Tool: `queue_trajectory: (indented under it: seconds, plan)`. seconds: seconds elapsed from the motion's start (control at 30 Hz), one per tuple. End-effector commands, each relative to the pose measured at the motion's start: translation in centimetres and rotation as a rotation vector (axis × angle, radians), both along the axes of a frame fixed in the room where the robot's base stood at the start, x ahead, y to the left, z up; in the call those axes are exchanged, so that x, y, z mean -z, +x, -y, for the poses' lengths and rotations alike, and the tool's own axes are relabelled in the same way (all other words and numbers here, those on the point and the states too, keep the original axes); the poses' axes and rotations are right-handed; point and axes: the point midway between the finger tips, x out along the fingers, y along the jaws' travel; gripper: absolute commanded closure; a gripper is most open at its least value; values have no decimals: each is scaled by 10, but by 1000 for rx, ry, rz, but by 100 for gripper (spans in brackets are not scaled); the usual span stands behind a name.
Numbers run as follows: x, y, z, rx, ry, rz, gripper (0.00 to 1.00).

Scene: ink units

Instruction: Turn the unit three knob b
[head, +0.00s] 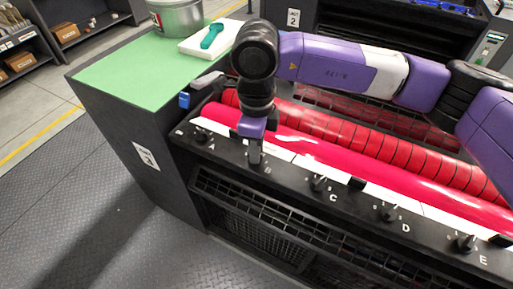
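The front panel (290,172) of the unit with red rollers carries a row of black knobs lettered A to E. The side plate (146,155) on this unit's cabinet appears to read unit 3. My gripper (255,159) points down at the panel right at the letter B (268,170). The b knob is hidden behind or between the fingers. I cannot tell whether the fingers touch it or are closed on it. The knobs A (200,137), C (318,183), D (388,212) and E (465,243) stand clear of the gripper.
Red rollers (340,158) lie just behind the panel, under my arm. A green mat (125,70) on the cabinet bears a metal bucket (177,18) and a white pad (193,47) with a teal tool (212,36). Unit 2 (293,18) stands behind. The floor (80,215) in front is clear.

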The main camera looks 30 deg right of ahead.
Motion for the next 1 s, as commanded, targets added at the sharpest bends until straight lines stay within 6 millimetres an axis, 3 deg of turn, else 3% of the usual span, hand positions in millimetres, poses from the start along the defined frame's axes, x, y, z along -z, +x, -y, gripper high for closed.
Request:
queue_trajectory:
  seconds: [0.47, 0.8, 1.0]
  plan:
    - [-6, 0, 0, -2, -2, 1, 68]
    - [-58, 0, 1, -1, -3, 2, 68]
    - [-75, 0, 0, -1, -1, 0, 68]
